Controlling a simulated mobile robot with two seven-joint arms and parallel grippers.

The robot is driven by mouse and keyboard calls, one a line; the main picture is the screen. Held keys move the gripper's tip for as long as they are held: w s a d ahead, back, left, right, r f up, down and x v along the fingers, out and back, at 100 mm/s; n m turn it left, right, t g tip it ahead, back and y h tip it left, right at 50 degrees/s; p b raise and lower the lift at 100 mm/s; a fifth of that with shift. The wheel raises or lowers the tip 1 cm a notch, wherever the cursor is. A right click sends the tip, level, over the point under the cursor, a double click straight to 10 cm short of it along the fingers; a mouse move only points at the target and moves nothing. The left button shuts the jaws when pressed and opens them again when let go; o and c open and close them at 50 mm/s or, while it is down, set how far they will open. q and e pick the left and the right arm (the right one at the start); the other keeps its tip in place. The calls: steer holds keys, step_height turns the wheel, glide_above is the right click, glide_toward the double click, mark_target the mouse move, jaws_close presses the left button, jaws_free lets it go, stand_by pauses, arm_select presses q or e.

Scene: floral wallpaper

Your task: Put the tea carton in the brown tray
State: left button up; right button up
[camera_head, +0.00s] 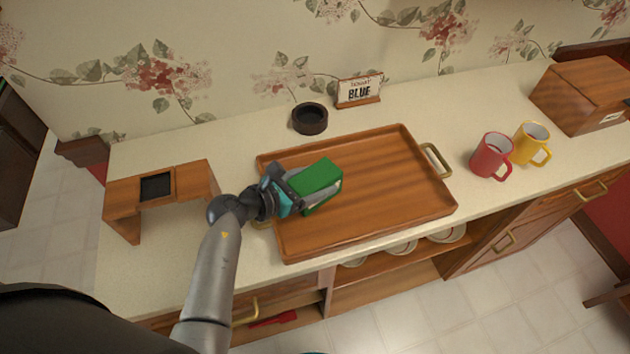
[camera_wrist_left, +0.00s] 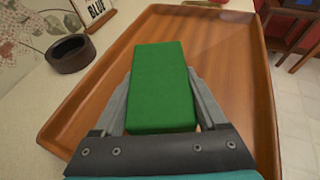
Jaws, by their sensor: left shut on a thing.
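The tea carton (camera_head: 319,178) is a green box with a pale side, over the left part of the brown tray (camera_head: 390,190). My left gripper (camera_head: 296,192) is shut on the carton. In the left wrist view the green carton (camera_wrist_left: 163,85) sits between the two fingers, with the tray (camera_wrist_left: 225,50) below and around it. I cannot tell whether the carton touches the tray floor. The tray is a wooden rectangle with raised rims and brass handles, and the rest of it is empty. My right gripper is not in view.
A small wooden stand (camera_head: 185,183) is left of the tray. A dark round bowl (camera_head: 310,118) and a "BLUE" sign (camera_head: 359,91) stand behind it. Red (camera_head: 491,156) and yellow (camera_head: 530,143) mugs and a wooden box (camera_head: 585,92) stand to the right.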

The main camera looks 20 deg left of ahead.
arm_select(q)
steer(key=shift+f, duration=0.15)
steer(key=o, duration=1.4)
steer(key=shift+r, duration=0.35)
steer(key=v, duration=1.2)
steer(key=shift+f+p, duration=0.2)
steer(key=shift+p, duration=0.1)
